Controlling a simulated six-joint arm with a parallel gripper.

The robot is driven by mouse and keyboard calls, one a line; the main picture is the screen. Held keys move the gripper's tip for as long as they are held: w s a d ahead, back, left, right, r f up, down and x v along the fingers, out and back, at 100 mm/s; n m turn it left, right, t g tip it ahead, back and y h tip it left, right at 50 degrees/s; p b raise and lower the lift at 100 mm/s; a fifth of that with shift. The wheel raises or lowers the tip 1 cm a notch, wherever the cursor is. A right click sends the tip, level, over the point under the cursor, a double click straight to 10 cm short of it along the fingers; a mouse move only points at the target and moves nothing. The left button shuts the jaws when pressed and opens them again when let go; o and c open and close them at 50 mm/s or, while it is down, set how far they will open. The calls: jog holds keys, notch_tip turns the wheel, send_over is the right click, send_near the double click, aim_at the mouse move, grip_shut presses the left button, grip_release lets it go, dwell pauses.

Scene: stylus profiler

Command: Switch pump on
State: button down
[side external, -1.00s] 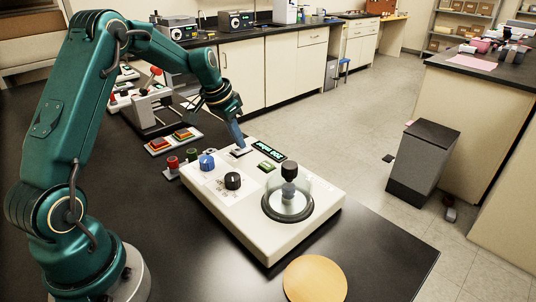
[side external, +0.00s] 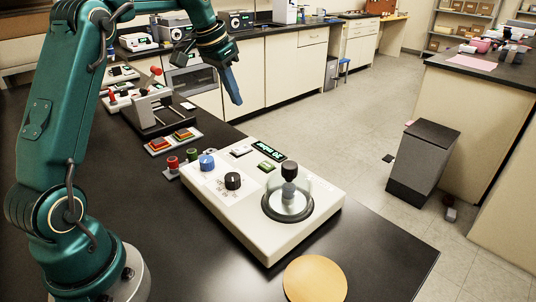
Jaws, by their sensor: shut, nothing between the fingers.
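The white pump unit (side external: 222,212) sits on the black bench. Its top carries a small pale rocker switch (side external: 241,151), a lit green display (side external: 268,148), a green button (side external: 265,167), a blue knob (side external: 207,161), a black knob (side external: 233,181) and a clear dome with a black top (side external: 289,190). My gripper (side external: 237,99) is shut and empty, pointing down in the air well above the rocker switch and apart from it. The display shows short green text, too small to read surely. The switch's tilt is too small to tell.
Orange-lit buttons (side external: 172,141) and a grey stand with a red-knobbed lever (side external: 155,104) are behind. A tan disc (side external: 315,278) lies at the front. The bench right of the unit is clear.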

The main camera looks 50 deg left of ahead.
jog(key=shift+w+v, duration=0.25)
jog(key=shift+v, duration=0.85)
